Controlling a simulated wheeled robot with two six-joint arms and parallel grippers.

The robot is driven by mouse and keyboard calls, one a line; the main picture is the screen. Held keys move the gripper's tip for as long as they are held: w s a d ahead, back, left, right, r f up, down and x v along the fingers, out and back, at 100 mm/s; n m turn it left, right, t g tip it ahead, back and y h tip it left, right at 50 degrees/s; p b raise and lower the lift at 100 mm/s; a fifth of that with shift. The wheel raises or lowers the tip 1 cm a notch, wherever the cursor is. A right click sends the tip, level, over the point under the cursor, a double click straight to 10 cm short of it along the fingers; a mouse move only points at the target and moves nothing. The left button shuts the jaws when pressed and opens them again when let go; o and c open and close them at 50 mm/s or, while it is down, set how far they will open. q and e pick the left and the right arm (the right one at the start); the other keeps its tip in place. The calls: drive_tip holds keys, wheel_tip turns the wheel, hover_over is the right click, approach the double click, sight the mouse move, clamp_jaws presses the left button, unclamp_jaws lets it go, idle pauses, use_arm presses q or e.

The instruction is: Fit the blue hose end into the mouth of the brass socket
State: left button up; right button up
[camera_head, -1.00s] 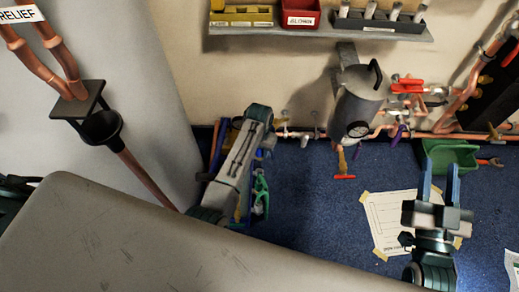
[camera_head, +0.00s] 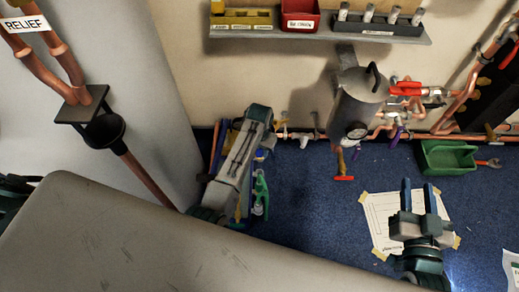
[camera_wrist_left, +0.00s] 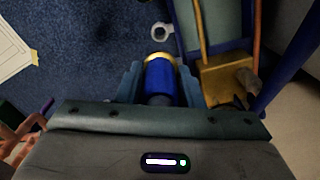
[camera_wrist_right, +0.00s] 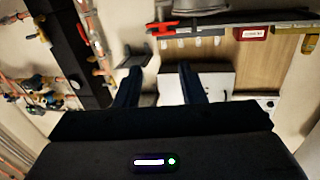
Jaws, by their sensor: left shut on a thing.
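In the left wrist view my left gripper (camera_wrist_left: 160,82) is shut on a blue cylinder, the blue hose end (camera_wrist_left: 160,76). A gold-coloured ring (camera_wrist_left: 159,57) shows at its far end. I cannot tell whether this ring belongs to the hose end or is the mouth of the brass socket. In the head view my left arm hides its own jaws and what they hold. My right gripper (camera_head: 417,190) is open and empty, above a taped white sheet (camera_head: 378,222). Its spread fingers also show in the right wrist view (camera_wrist_right: 160,75).
A toolbox-like tray with a brass block (camera_wrist_left: 226,78) lies close beside my left gripper. A grey tank with a gauge (camera_head: 356,105) and copper pipes stand along the wall. A green bin (camera_head: 447,157) is at the right. Blue floor is open between.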

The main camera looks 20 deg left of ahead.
use_arm(q)
drive_tip(key=shift+r, duration=0.25)
use_arm(e)
drive_tip(key=shift+s+a+f+g, duration=0.1)
drive_tip(key=shift+s+f+g, duration=0.15)
drive_tip(key=shift+f, duration=0.25)
drive_tip(key=shift+s+d+f+g, duration=0.15)
drive_tip(key=shift+f+g, duration=0.2)
drive_tip(key=shift+f, duration=0.2)
drive_tip(key=shift+s+a+f+g, duration=0.2)
drive_tip(key=shift+f+g, duration=0.1)
drive_tip(key=shift+f, duration=0.2)
